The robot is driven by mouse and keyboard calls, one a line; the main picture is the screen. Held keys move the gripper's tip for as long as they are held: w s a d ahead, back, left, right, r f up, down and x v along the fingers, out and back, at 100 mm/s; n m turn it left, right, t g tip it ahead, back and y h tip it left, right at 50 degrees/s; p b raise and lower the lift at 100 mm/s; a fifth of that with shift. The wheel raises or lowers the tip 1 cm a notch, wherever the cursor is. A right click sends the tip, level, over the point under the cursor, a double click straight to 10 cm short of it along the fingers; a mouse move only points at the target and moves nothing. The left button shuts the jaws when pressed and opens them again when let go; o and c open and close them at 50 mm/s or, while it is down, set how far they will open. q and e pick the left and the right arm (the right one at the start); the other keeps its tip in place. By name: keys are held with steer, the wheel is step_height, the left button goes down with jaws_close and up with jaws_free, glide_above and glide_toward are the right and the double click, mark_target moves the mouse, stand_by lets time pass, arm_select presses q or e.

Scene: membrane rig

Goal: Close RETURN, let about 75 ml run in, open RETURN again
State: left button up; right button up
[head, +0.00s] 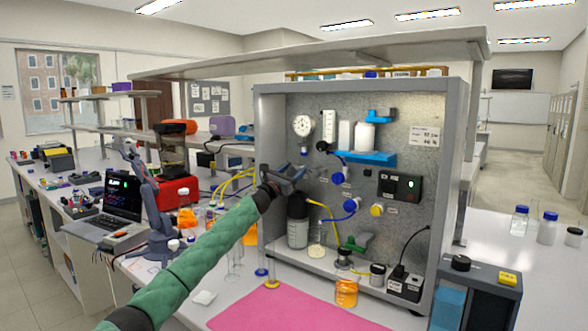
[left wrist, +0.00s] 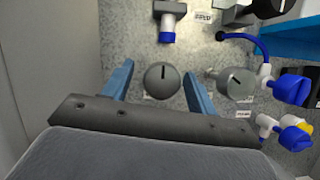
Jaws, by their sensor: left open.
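My left gripper (head: 290,175) is open at the left part of the rig's metal back panel (head: 395,130). The labels are too small to read, so I cannot tell which knob is RETURN. My right gripper is not in view.
Below the gripper stand a dark-topped bottle (head: 298,228) and a small vessel with pale liquid (head: 316,255). A beaker of orange liquid (head: 346,291) stands at the front. Blue valve handles (head: 350,205) project from the panel. A pink mat (head: 290,312) lies clear in front.

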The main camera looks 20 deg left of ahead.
arm_select(q)
steer(key=shift+w+d+r, duration=0.1)
steer(key=shift+w+d, duration=0.1)
steer(key=shift+w, duration=0.15)
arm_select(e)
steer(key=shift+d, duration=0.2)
arm_select(q)
steer(key=shift+c, duration=0.2)
steer(key=c, duration=1)
steer(key=shift+o, duration=0.2)
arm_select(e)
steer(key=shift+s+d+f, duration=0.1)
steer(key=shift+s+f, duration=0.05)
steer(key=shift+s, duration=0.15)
